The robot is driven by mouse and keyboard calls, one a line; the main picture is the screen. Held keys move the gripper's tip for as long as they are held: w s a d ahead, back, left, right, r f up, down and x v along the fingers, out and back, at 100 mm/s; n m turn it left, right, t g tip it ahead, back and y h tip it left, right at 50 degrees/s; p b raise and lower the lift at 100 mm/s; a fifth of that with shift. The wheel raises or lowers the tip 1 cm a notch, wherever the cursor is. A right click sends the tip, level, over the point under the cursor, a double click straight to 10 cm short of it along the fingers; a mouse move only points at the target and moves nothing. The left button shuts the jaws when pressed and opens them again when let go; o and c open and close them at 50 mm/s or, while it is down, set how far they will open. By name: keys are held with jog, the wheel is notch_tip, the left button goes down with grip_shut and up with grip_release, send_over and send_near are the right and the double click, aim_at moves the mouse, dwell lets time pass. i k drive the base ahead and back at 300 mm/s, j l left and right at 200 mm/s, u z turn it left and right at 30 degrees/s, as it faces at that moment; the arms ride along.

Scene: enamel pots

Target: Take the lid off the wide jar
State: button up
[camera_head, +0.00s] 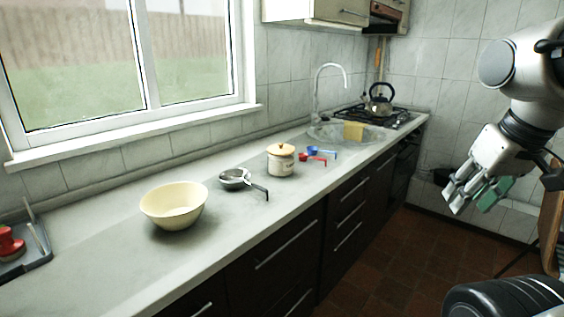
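The wide jar (281,168) is a cream pot with dark lettering, standing upright on the counter a little right of the picture's middle. My gripper (466,207) hangs at the right, over the floor and well apart from the jar, pointing down and to the left. Its fingers look spread with nothing between them.
On the counter (100,250) are a cream bowl (174,207), a dark-handled strainer (236,179), a red scoop (311,159) and a blue scoop (322,151). Behind are a sink with a faucet (317,92) and a kettle (380,102) on the stove. Clear counter lies front left.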

aim_at(280, 149)
jog(key=u, duration=0.3)
jog(key=i+l+u, duration=0.25)
jog(key=u, duration=0.2)
jog(key=i+l+u, duration=0.15)
jog(key=l+u, duration=0.15)
jog(key=u, duration=0.15)
jog(key=i+l, duration=0.15)
jog(key=l, duration=0.2)
jog(key=i+l+u, duration=0.1)
jog(key=l, duration=0.3)
jog(key=i+l+u, duration=0.1)
jog(key=l, duration=0.25)
jog(key=i+l, duration=0.15)
jog(key=l, duration=0.25)
jog(key=i+l+u, duration=0.1)
jog(key=l, duration=0.25)
